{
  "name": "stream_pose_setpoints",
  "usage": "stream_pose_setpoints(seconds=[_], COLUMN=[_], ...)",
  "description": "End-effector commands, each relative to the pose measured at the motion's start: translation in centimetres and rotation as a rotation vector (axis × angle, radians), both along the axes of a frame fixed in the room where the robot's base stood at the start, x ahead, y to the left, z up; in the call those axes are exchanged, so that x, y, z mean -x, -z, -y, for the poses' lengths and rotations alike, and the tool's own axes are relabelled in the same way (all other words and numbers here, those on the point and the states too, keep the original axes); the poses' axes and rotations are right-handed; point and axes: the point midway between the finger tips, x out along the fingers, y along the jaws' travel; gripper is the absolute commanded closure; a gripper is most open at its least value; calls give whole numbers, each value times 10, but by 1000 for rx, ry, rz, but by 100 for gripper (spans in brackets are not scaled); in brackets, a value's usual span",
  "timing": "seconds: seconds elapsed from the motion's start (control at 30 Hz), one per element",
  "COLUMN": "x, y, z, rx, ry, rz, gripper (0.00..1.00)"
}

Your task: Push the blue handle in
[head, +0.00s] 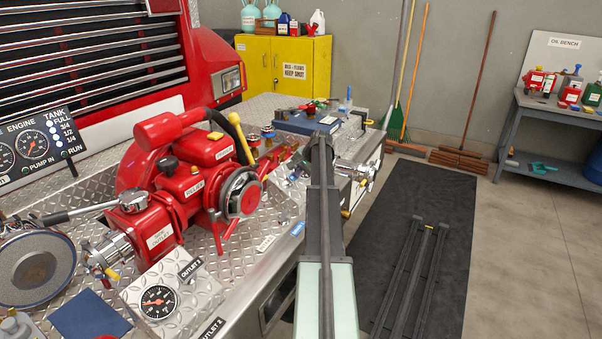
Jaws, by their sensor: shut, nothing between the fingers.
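My arm reaches up from the bottom middle, and its narrow dark far end, my gripper (320,145), points away over the edge of the metal deck. The gripper is shut and empty. No part is clearly readable as the blue handle. A small blue-topped fitting (268,131) stands behind the red pump (185,180), left of my gripper. A slim upright blue piece (349,96) stands on the far deck, beyond and right of the gripper. I cannot tell whether either is the handle. My arm hides part of the deck edge and panel.
The diamond-plate deck (255,215) carries a gauge (158,301) and a blue box (307,122). A yellow cabinet (287,65) stands behind. Brooms (478,85) lean on the wall. A bench (555,120) is at right.

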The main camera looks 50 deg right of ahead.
Motion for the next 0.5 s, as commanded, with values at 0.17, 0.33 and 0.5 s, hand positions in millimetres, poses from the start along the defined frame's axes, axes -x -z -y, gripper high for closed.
stream_pose_setpoints(seconds=[0.17,0.33,0.5], x=[-1,6,25], y=[1,-19,-61], z=[-2,-4,-4], rx=[1,1,2], ry=[-6,-8,-8], rz=[-4,-2,1], gripper=[100,100,100])
